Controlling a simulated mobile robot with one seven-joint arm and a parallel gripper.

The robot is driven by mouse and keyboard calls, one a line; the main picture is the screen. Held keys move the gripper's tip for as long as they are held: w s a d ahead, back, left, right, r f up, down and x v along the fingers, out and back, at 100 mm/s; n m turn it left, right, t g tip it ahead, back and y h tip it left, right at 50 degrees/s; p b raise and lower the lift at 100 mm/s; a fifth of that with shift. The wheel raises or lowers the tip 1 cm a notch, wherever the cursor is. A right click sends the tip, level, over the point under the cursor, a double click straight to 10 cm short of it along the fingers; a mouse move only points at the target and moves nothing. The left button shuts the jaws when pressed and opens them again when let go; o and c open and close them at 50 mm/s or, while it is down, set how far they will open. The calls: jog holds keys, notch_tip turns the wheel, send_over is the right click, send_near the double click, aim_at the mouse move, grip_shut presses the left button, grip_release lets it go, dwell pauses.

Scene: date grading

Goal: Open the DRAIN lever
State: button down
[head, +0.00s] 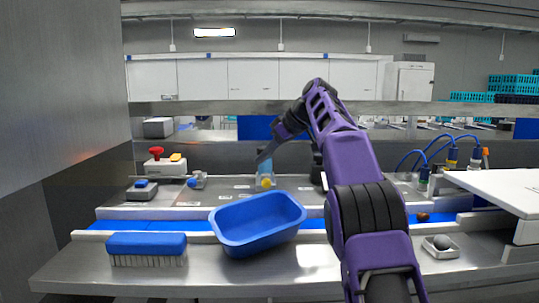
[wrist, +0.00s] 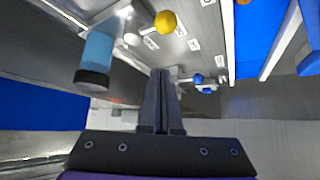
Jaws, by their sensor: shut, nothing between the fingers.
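My gripper (head: 264,154) is shut and empty, held above the back of the steel counter. Its closed fingers (wrist: 159,74) show in the wrist view, apart from the fittings there. A yellow knob (head: 266,183) sits in front of a clear and blue cylinder (head: 265,167). In the wrist view the yellow knob (wrist: 166,22) is on a short pale stem beside the blue, dark-ended cylinder (wrist: 97,52). A blue knob (head: 192,182) is on a small fitting to the left; it also shows in the wrist view (wrist: 199,78). Labels are too small to read, so I cannot tell which is the DRAIN lever.
A blue tub (head: 258,222) and a blue brush (head: 146,246) stand at the front. A blue belt (head: 160,225) runs across the counter. A box with a red knob (head: 155,152) is at left; blue hoses (head: 428,148) are at right.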

aim_at(266, 185)
jog(key=x, duration=0.6)
jog(key=shift+f, duration=0.1)
jog(key=shift+s+d+f+b, duration=0.15)
jog(key=shift+s+d+b, duration=0.25)
jog(key=shift+d, duration=0.2)
jog(key=shift+s+d+f+b, duration=0.1)
jog(key=shift+s+d+b, duration=0.25)
jog(key=shift+d+b, duration=0.2)
jog(key=shift+s+d, duration=0.35)
jog(key=shift+d, duration=0.15)
